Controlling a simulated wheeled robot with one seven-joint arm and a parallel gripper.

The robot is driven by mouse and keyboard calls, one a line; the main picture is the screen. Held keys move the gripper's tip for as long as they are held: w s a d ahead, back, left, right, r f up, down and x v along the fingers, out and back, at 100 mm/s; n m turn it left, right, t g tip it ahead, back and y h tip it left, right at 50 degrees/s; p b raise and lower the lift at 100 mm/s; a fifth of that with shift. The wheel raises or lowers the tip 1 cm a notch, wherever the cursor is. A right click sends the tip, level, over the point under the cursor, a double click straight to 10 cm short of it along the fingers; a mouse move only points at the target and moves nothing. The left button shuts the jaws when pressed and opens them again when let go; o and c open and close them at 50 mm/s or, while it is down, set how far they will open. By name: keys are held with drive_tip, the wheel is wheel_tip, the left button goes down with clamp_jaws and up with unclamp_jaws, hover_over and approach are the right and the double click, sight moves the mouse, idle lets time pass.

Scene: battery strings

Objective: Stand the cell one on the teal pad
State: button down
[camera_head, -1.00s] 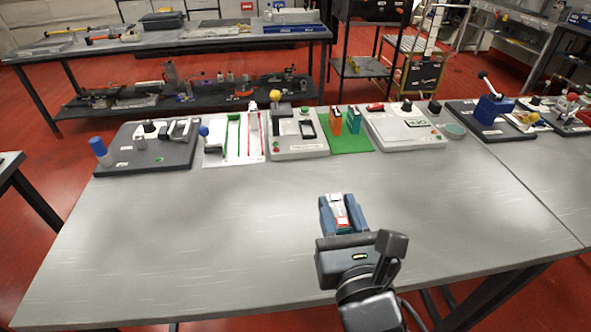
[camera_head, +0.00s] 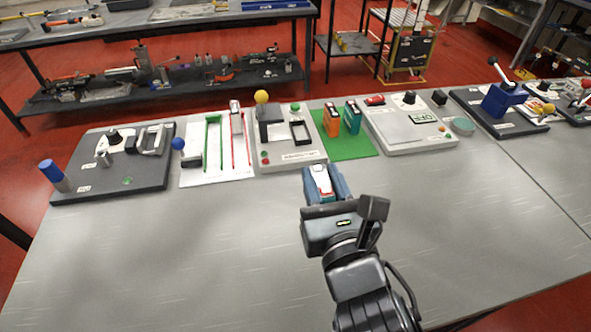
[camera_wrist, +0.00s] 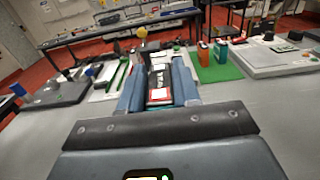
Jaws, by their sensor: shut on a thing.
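My gripper (camera_head: 326,186) is shut on a small battery cell (camera_head: 322,177) with a white, red and dark top and teal lower edge. The held cell also shows between the blue fingers in the wrist view (camera_wrist: 160,84). It is above the open grey table, in front of the device with the yellow knob; no label can be read on it.
An orange cell (camera_head: 331,118) and a teal cell (camera_head: 352,117) stand on a green mat (camera_head: 345,148). The front of the table (camera_head: 460,210) is clear.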

drive_tip(key=shift+w+a+f+b, duration=0.6)
drive_tip(key=shift+w+f+b, duration=0.15)
drive_tip(key=shift+w+f, duration=1.1)
drive_tip(key=shift+w+a+f+b, duration=0.55)
drive_tip(key=shift+w+f+b, duration=0.25)
drive_tip(key=shift+w+f, duration=1.05)
drive_tip(key=shift+w+a+f+b, duration=0.6)
drive_tip(key=shift+w+f+b, duration=0.15)
drive_tip(key=shift+w+f, duration=1.1)
drive_tip(key=shift+w+r, duration=0.1)
drive_tip(key=c, duration=0.8)
unclamp_jaws()
